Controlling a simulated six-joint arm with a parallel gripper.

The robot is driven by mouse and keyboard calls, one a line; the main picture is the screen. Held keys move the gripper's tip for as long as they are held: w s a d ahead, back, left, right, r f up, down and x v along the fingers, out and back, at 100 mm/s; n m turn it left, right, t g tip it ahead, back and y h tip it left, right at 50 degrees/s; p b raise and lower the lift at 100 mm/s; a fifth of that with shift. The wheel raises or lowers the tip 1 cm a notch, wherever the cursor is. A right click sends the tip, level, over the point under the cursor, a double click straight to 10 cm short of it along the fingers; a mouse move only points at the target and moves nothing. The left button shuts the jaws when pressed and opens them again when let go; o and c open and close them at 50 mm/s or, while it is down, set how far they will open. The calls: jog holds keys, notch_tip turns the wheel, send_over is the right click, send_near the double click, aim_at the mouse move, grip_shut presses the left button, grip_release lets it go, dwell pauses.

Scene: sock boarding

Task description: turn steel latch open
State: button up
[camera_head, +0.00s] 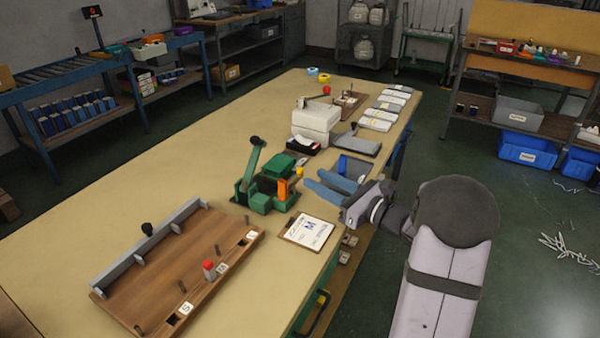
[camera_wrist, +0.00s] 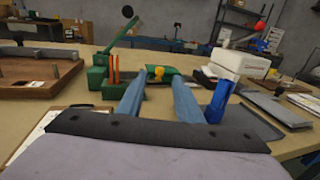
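A long grey steel bar (camera_head: 150,246) with a black knob (camera_head: 147,229) runs along the back edge of a wooden board (camera_head: 195,262) at the front left. It is the most latch-like steel part I see, but I cannot tell for sure that it is the latch. The bar is partly in view at the left of the wrist view (camera_wrist: 32,52). My gripper (camera_head: 312,180) is open and empty, its blue fingers apart, over the table's right side, away from the board.
The green machine (camera_head: 259,200) has a raised black-knobbed lever (camera_head: 250,160) and orange upright pieces. A clipboard (camera_head: 308,231) lies between it and the table edge. White boxes (camera_head: 316,118) and packets (camera_head: 384,112) stand farther back. The table's left side is clear.

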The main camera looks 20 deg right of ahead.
aim_at(302, 172)
jog(key=shift+x, duration=3.6)
grip_shut()
